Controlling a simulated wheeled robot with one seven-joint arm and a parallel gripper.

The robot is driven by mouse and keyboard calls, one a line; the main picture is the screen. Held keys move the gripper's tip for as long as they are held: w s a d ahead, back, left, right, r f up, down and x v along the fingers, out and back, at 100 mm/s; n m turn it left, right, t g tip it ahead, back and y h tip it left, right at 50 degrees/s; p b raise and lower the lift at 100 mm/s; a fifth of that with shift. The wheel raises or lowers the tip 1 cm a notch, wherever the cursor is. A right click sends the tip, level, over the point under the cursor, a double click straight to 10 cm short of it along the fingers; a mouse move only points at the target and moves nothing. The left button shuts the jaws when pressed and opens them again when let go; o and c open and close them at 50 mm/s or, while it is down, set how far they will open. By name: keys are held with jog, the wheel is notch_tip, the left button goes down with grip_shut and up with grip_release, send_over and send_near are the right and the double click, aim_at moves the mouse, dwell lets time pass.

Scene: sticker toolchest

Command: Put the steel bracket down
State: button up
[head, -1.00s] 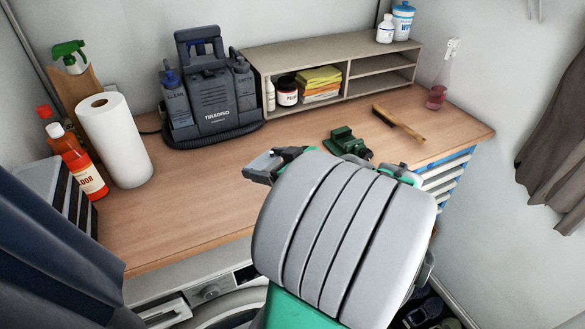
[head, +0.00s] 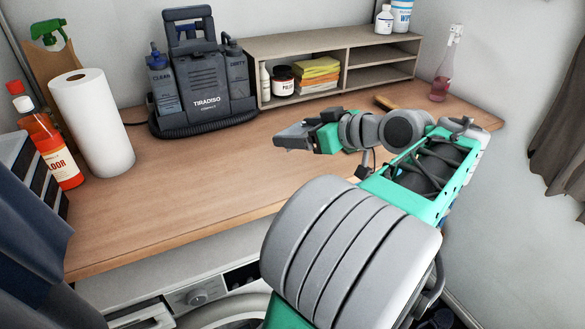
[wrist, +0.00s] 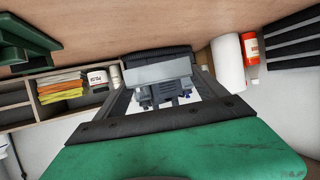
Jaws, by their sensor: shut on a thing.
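My gripper (head: 300,137) is shut on the steel bracket (wrist: 150,73), a plain grey metal piece. In the wrist view the bracket lies across the ends of the dark fingers. In the head view my gripper points left over the wooden worktop (head: 205,200), and the grey bracket at its tip is small and hard to tell from the fingers. The bracket looks held above the worktop, with no contact visible. How high it is, I cannot tell.
A green vise (wrist: 28,42) is on the worktop, mostly hidden behind my arm in the head view. A black cleaning machine (head: 205,90), a paper towel roll (head: 92,122), a shelf unit (head: 345,75) and a brush (head: 386,103) stand or lie around. The left-middle worktop is clear.

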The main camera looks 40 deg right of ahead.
aim_at(296, 132)
jog(key=w, duration=0.1)
jog(key=w+d+f, duration=0.1)
jog(key=f, duration=0.1)
jog(key=shift+w+d, duration=0.25)
jog(key=shift+w, duration=0.15)
jog(key=w+f, duration=0.1)
jog(key=w+d+f, duration=0.1)
jog(key=f, duration=0.2)
jog(key=shift+w+d, duration=0.4)
jog(key=f, duration=0.3)
jog(key=shift+w+d+f+p, duration=0.2)
jog(key=shift+w+f+p, duration=0.1)
jog(key=shift+w, duration=0.05)
jog(key=shift+f, duration=0.3)
jog(key=o, duration=1.5)
jog(key=shift+o, duration=0.2)
